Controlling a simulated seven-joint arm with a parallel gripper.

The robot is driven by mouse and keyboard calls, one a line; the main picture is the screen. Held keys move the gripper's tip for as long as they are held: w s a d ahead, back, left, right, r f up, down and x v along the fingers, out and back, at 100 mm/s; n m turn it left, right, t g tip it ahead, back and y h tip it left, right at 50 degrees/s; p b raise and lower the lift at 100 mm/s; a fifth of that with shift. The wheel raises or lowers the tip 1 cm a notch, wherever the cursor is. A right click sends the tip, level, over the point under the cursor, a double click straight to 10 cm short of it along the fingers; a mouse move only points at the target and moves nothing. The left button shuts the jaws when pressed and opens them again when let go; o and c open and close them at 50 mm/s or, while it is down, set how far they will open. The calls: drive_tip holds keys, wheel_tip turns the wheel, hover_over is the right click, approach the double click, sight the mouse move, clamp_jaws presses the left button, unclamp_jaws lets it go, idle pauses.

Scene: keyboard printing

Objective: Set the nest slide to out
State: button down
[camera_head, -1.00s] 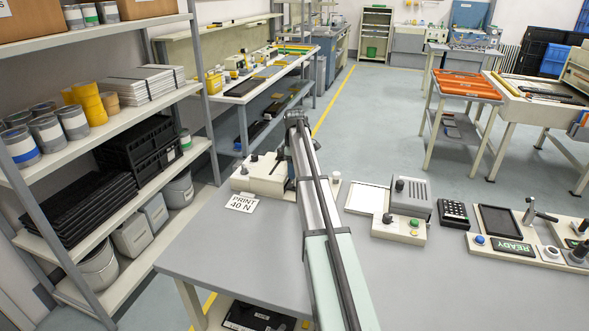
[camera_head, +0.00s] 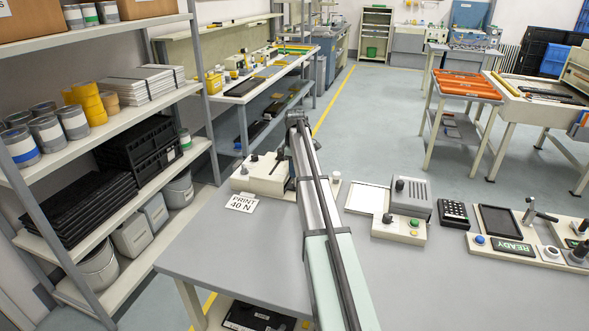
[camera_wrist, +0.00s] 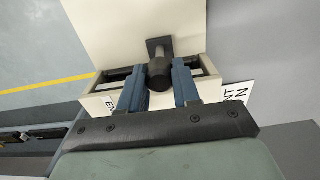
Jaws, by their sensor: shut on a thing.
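The nest slide's dark round knob (camera_wrist: 160,76) stands between the blue fingers of my gripper (camera_wrist: 158,70) in the wrist view. My gripper is shut on this knob. The knob sits at a beige slide body (camera_wrist: 137,22) with dark rails (camera_wrist: 204,66) on both sides. A white label lies partly hidden behind the left finger. In the head view, the beige press unit (camera_head: 262,177) stands at the far left of the grey bench. My arm hides part of it, and my gripper is not clearly visible there.
A white PRINT 40 N card (camera_head: 242,203) lies in front of the press unit. To the right are a white plate (camera_head: 367,198), a grey box (camera_head: 411,198), a keypad (camera_head: 453,213) and a READY panel (camera_head: 513,248). The front of the grey bench (camera_head: 430,285) is clear.

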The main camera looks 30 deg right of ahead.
drive_tip(key=s+d, duration=1)
drive_tip(key=s, duration=0.1)
drive_tip(key=shift+d, duration=0.4)
drive_tip(key=c, duration=1.1)
unclamp_jaws()
drive_tip(key=shift+d, duration=0.1)
drive_tip(key=o, duration=0.3)
wheel_tip(320, 180, up, 14)
drive_tip(key=shift+f, duration=0.1)
